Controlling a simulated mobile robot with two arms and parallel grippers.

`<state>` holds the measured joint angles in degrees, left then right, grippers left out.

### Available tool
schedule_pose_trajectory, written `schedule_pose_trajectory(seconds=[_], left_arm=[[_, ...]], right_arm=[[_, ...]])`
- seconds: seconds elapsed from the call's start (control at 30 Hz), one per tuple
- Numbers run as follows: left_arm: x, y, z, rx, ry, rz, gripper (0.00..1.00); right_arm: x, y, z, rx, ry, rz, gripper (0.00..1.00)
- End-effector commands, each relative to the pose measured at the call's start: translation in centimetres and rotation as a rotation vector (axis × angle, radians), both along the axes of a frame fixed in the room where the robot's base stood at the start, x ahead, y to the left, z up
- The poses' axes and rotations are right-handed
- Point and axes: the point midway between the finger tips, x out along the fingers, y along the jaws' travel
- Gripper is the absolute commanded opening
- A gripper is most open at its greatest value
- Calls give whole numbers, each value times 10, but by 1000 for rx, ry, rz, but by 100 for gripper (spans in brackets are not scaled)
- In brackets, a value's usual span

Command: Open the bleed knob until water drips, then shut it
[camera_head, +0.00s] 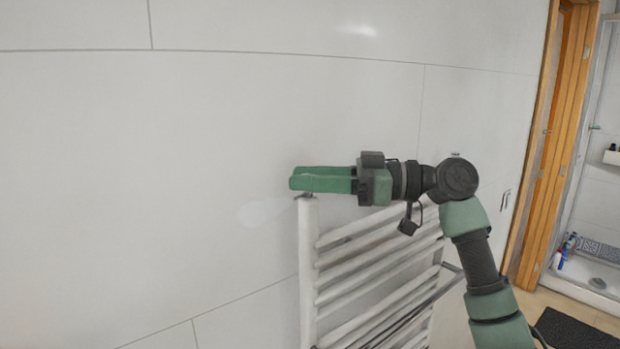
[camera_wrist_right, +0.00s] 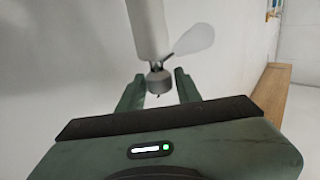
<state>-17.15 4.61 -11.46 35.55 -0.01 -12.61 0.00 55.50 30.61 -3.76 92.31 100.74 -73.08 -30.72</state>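The white towel radiator (camera_head: 308,270) stands against the wall. The grey bleed knob (camera_wrist_right: 158,82) sits at the end of its post, which also shows in the right wrist view (camera_wrist_right: 148,28). In the head view the knob is mostly hidden under my right gripper (camera_head: 294,179). The right wrist view shows the fingers open, one on each side of the knob, with gaps between. A pale, see-through plume (camera_wrist_right: 194,39) spreads from beside the knob; it also shows left of the post in the head view (camera_head: 266,211). I cannot make out water drops. My left gripper is out of view.
The tiled wall (camera_head: 150,150) is close behind the radiator and clear on the left. The radiator's white bars (camera_head: 372,262) run below my right arm. A wooden door frame (camera_head: 555,140), a shower area and a dark mat (camera_head: 577,330) are at the right.

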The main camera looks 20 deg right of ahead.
Motion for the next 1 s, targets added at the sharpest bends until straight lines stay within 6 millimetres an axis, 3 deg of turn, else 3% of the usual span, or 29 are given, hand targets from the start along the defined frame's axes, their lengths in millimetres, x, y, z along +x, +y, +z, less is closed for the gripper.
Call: schedule_pose_trajectory(seconds=[0.37, 0.8, 1.0], left_arm=[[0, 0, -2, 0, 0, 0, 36], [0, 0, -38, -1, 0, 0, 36], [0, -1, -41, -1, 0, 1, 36]], right_arm=[[-1, -2, -1, 1, 0, 0, 48], [-25, -61, -4, 0, 0, -2, 48], [-30, -71, -1, 0, 1, 1, 48]])
